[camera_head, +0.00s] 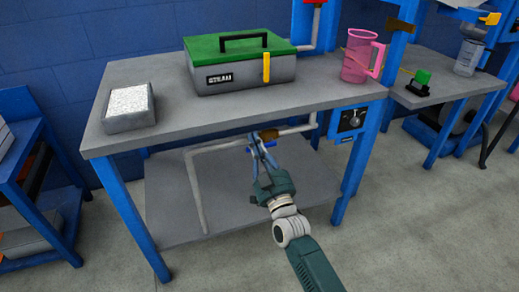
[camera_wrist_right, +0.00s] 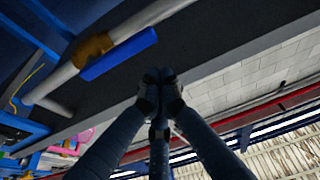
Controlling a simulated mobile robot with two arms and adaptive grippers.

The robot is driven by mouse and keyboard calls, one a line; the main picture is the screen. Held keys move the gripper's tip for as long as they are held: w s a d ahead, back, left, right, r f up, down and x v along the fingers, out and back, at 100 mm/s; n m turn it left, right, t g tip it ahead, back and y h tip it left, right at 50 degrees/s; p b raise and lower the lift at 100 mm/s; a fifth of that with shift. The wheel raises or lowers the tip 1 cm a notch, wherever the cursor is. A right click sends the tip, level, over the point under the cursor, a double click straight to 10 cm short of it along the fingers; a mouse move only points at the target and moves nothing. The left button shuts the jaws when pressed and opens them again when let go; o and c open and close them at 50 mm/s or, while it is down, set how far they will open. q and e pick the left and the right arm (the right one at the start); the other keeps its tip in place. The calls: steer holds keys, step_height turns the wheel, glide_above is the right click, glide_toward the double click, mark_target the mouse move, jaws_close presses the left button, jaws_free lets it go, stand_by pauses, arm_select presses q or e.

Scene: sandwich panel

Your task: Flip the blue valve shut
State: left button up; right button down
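The blue valve handle (camera_wrist_right: 120,54) lies along the pale pipe in the right wrist view, beside the brass valve body (camera_wrist_right: 93,49). In the head view the brass body (camera_head: 268,135) and a bit of the blue handle (camera_head: 270,144) show under the front of the workbench. My right gripper (camera_head: 254,142) reaches up under the bench just left of the handle. In the wrist view its blue-grey fingers (camera_wrist_right: 159,77) come together at the tips, with nothing visible between them. The tips appear apart from the handle. My left gripper is out of view.
The pale pipe (camera_head: 222,146) runs under the bench top (camera_head: 170,85) and bends down to the lower shelf (camera_head: 250,195). A green-lidded toolbox (camera_head: 240,72), a tray of white grains (camera_head: 128,107) and a pink jug (camera_head: 360,58) stand above. A knob panel (camera_head: 351,119) is at right.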

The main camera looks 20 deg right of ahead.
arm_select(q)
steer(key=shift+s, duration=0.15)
arm_select(e)
step_height(320, 180, down, 2)
steer(key=shift+s+f, duration=0.1)
steer(key=shift+f, duration=0.05)
steer(key=shift+a+f+n+y, duration=0.1)
steer(key=shift+f+n+y, duration=0.4)
steer(key=shift+n, duration=0.7)
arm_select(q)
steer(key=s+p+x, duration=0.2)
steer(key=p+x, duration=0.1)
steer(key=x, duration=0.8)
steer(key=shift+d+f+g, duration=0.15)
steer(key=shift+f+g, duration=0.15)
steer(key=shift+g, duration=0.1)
arm_select(e)
steer(key=d+f+n+g+y, duration=0.4)
steer(key=f+n, duration=0.4)
steer(key=n, duration=1.2)
steer(key=shift+d+g+y, duration=0.3)
steer(key=shift+d+g, duration=0.25)
steer(key=shift+g, duration=0.05)
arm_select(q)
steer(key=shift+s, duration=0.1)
